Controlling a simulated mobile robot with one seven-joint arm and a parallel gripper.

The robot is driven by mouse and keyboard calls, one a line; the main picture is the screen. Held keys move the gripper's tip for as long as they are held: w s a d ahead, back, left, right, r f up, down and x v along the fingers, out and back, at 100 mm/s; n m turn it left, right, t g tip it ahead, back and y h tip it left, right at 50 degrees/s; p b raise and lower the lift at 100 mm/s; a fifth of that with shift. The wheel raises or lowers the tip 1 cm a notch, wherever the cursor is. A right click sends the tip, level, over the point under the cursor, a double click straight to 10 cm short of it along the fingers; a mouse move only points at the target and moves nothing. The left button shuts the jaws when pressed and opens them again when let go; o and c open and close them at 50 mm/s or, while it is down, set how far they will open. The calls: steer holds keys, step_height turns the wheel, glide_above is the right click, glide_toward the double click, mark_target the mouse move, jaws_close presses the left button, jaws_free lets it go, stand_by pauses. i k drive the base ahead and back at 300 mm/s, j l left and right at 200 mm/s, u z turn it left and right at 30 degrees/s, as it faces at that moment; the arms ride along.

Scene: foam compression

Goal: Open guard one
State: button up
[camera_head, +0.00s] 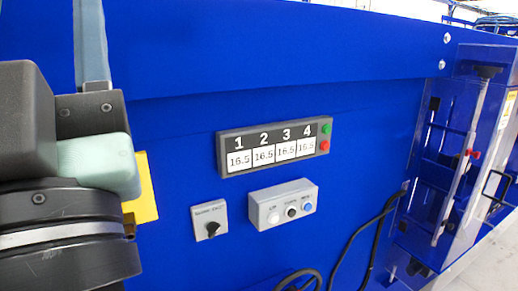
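No part in the camera_head view is legibly marked as guard one, so I cannot tell which it is. At the right edge is a blue side section of the machine (421,215) with a grey upright rod (462,170), a small red clamp (473,153) and a black loop handle (497,186). I cannot tell whether any part there is open or shut. My arm fills the left edge, in front of the machine. My gripper's fingers do not show.
The blue machine front (360,140) fills most of the view. It carries a numbered display (275,148), a rotary switch box (210,221), a grey button box (283,204) and a black cable (374,235). Pale floor (490,262) is clear at lower right.

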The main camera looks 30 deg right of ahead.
mark_target(435, 102)
steer(key=k+z, duration=0.45)
steer(key=z, duration=1.55)
